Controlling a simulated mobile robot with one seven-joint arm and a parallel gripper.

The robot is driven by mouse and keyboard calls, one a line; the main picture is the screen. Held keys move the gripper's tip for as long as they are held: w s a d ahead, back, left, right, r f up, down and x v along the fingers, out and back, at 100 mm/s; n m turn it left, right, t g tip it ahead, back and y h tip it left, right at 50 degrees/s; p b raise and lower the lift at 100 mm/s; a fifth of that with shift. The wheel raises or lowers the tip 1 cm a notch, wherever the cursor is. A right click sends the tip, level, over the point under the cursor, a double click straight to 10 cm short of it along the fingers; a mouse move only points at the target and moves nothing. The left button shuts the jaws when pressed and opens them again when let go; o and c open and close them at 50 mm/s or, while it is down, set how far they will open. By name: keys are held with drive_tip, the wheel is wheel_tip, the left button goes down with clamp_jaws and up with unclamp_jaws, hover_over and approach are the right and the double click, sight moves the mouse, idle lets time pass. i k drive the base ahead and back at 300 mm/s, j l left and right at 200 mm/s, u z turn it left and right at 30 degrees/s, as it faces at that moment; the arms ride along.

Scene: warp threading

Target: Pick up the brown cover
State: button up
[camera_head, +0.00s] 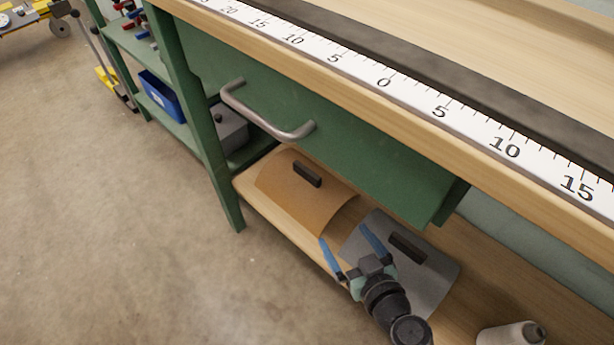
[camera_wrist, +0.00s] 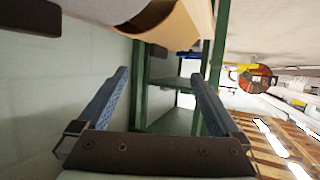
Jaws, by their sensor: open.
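The brown cover (camera_head: 285,196) is a curved sheet with a dark bar handle (camera_head: 307,173). It rests on the wooden lower shelf, under the green drawer. Part of it also shows at the top of the wrist view (camera_wrist: 190,22). My gripper (camera_head: 342,232) has two blue fingers, spread open with nothing between them; they show in the wrist view too (camera_wrist: 160,74). In the head view it is just right of and below the brown cover, in front of the grey cover. The fingers look apart from the brown cover's handle.
A grey curved cover (camera_head: 437,272) with a dark handle lies right of the brown one. The drawer (camera_head: 375,165) with its metal handle (camera_head: 262,115) overhangs the shelf. A thread spool (camera_head: 510,334) stands at lower right. A green leg (camera_head: 222,180) stands at left.

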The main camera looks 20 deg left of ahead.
sight(310, 194)
drive_tip(key=k, duration=1)
